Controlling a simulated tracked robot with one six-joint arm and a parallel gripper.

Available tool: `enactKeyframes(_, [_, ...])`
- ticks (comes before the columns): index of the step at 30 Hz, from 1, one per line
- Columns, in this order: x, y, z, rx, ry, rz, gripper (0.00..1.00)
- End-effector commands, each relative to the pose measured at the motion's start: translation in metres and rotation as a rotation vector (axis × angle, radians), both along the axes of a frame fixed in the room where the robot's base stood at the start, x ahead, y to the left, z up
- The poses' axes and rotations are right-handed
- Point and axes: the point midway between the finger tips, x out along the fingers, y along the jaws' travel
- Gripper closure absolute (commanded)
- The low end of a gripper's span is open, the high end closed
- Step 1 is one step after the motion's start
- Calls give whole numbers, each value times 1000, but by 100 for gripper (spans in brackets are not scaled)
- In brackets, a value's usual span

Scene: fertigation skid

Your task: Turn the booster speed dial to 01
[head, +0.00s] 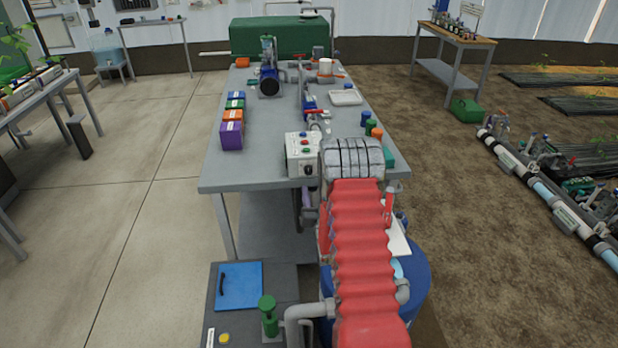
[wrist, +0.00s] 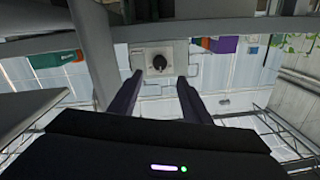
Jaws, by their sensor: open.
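A light grey control box (head: 299,158) stands on the near edge of the grey bench, with red and green buttons on its face. A dark round knob (head: 309,170) sits low on that face. In the wrist view, a black dial (wrist: 160,62) sits on a pale square plate; its marks are too small to read. My gripper (wrist: 160,77) is open, with one dark finger to either side of the dial in the picture. Nothing is between the fingers, and they appear short of the dial.
The grey bench (head: 268,172) holds purple, orange and green boxes (head: 232,134) at left and a pump (head: 269,82) farther back. A grey pipe crosses the wrist view. Open floor lies left of the bench.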

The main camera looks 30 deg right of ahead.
Motion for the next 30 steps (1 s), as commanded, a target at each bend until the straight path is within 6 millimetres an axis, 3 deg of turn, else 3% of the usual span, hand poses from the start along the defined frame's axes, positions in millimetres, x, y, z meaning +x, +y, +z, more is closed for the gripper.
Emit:
enactKeyframes(18, [73, -31, 0, 0, -1, 1, 56])
enactKeyframes(30, [91, -40, 0, 0, 1, -1, 56])
